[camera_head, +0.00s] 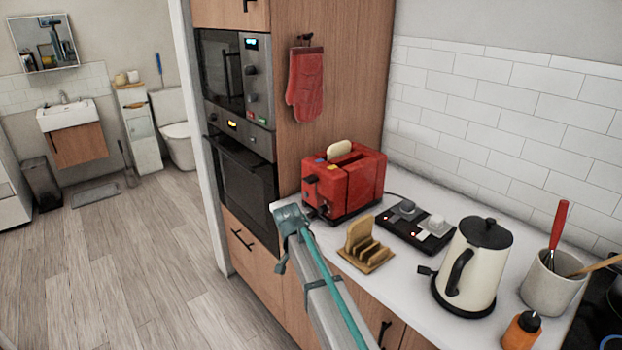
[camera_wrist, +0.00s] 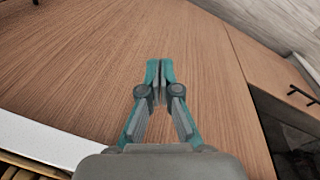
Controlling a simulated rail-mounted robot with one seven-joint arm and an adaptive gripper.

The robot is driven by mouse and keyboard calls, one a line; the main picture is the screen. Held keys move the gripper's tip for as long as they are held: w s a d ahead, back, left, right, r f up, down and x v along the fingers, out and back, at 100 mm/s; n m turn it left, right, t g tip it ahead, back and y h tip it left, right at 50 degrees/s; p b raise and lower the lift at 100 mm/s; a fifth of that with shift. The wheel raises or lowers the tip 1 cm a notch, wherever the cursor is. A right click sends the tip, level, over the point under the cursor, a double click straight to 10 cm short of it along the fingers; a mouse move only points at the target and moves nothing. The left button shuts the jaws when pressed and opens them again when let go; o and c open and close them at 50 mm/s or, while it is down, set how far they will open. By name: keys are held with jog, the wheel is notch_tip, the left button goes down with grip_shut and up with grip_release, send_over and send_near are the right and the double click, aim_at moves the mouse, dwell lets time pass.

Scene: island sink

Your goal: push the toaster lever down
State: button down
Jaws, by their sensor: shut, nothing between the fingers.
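The red toaster (camera_head: 350,185) stands on the white counter against the tall wooden cabinet. A slice of bread (camera_head: 339,148) sticks out of its top. Its black lever (camera_head: 311,179) sits high on the end facing left. My gripper (camera_wrist: 160,68) is shut and empty in the wrist view, with teal fingertips together in front of the wooden cabinet side. In the head view, my arm's teal and grey end (camera_head: 290,216) is below and left of the lever, near the counter's front edge. I cannot clearly make out the fingertips there. The toaster is not recognizable in the wrist view.
A wooden toast rack (camera_head: 366,247) stands in front of the toaster. A black tray (camera_head: 416,229) with small items, a cream kettle (camera_head: 474,268) and a utensil pot (camera_head: 550,284) stand to the right. A red oven mitt (camera_head: 306,85) hangs on the cabinet side.

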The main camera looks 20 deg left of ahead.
jog(key=w+a+r+m+p, duration=0.1)
jog(key=w+a+r+p, duration=0.2)
jog(key=r, duration=0.6)
jog(key=w+a+r+m+p, duration=0.1)
jog(key=w+a+r+p, duration=0.1)
jog(key=w+r, duration=0.5)
jog(key=m+y+p, duration=0.1)
jog(key=m+p, duration=0.2)
jog(key=p, duration=0.2)
send_near(308, 179)
jog(key=shift+s+d+r, duration=0.1)
jog(key=shift+r, duration=0.05)
jog(key=shift+w+d+f+b, duration=0.15)
jog(key=shift+f+b, duration=0.75)
jog(key=shift+f, duration=0.85)
jog(key=shift+w+d+f+b, duration=0.15)
jog(key=shift+f+b, duration=0.75)
jog(key=shift+f, duration=0.85)
jog(key=shift+a, duration=0.1)
